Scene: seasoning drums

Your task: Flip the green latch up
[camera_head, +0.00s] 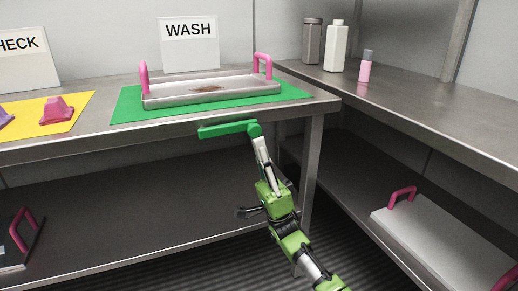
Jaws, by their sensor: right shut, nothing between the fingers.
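The green latch (223,131) is a bar that lies nearly level just below the front edge of the table. Its rounded end is on the right. My right arm comes up from the bottom right, and my right gripper (257,142) points up at that rounded end from below. Its pale fingers are shut with nothing between them. The tips overlap the latch's right end in the picture; I cannot tell whether they touch it. My left gripper is not in view.
A metal tray (211,99) with pink handles stands on a green mat (125,107) before a WASH sign (189,43). A yellow mat (78,103) bears a pink piece (56,111). Bottles (335,48) stand on the right counter.

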